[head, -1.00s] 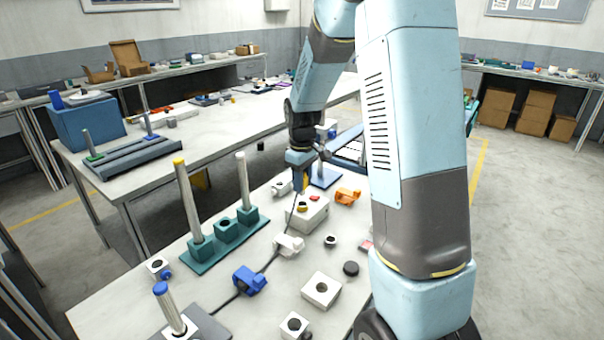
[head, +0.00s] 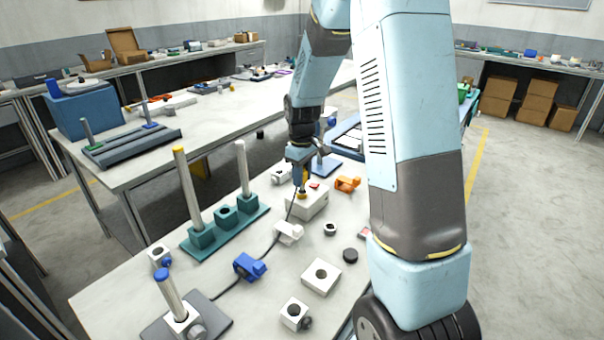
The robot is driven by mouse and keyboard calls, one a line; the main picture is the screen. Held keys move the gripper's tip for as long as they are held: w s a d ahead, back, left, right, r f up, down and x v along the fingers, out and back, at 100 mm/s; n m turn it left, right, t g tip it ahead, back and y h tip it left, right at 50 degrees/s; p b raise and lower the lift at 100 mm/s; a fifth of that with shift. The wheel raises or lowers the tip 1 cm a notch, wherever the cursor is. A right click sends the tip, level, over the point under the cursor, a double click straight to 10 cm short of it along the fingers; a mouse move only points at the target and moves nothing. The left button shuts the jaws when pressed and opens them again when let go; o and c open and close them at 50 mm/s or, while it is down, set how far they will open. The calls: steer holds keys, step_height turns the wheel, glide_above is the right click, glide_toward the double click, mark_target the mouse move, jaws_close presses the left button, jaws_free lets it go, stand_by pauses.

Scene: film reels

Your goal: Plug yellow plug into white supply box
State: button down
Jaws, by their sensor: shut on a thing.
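The white supply box (head: 312,209) stands on the near table, with a red button (head: 314,185) on its top. My gripper (head: 302,181) is directly over the left part of the box's top, pointing down, shut on the yellow plug (head: 302,195). The plug is upright and its lower end meets the box's top where the socket is. The socket is hidden, so I cannot tell how deep the plug sits. A dark cable (head: 270,253) runs from the plug down to the left, by a white clip (head: 289,233) and a blue clip (head: 249,266).
A teal base (head: 226,236) with upright rods stands left of the box. An orange part (head: 347,184) lies to its right. White blocks (head: 321,277) and a black knob (head: 350,256) lie nearer. My arm hides the table's right side.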

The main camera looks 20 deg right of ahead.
steer(key=shift+f, duration=1.35)
steer(key=c, duration=0.7)
jaws_free()
steer(key=shift+f, duration=0.1)
step_height(320, 180, up, 12)
steer(key=shift+r, duration=0.9)
